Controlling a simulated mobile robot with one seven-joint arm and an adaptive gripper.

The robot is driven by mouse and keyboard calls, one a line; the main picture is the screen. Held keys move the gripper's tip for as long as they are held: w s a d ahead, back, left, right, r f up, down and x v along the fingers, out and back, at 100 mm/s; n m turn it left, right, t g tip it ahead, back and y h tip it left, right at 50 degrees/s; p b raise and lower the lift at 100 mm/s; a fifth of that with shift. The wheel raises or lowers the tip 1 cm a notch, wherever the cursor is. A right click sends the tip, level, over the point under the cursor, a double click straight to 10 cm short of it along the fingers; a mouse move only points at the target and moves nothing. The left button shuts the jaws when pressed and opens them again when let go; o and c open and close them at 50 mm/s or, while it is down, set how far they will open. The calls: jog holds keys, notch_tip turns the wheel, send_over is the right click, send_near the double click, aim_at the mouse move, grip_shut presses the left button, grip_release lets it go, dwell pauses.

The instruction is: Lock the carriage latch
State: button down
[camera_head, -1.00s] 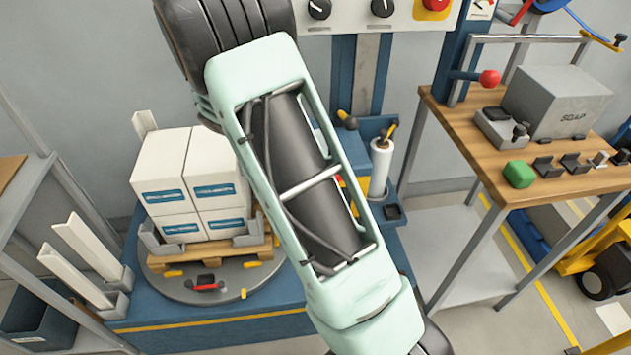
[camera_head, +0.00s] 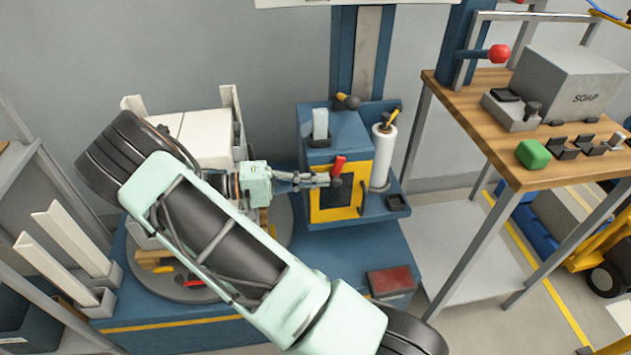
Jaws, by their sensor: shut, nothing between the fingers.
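The carriage (camera_head: 315,155) is a blue box on the mast behind the turntable base, with a yellow-framed dark front (camera_head: 349,198). A small red lever (camera_head: 338,164) stands upright on its front, at the top of the yellow frame. It looks like the latch, but I cannot be sure. My gripper (camera_head: 324,180) reaches in from the left, in front of the carriage. Its fingers are shut and empty, with the tips at or very near the dark lower end of the red lever. I cannot tell whether they touch it.
White boxes (camera_head: 205,136) stand on the turntable (camera_head: 285,225) to the left, partly behind my arm. A white film roll (camera_head: 381,157) stands right of the carriage. A red-topped block (camera_head: 391,281) lies on the blue base. A wooden workbench (camera_head: 470,120) stands at the right.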

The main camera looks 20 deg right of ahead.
jog(key=v, duration=1.2)
jog(key=shift+r, duration=0.15)
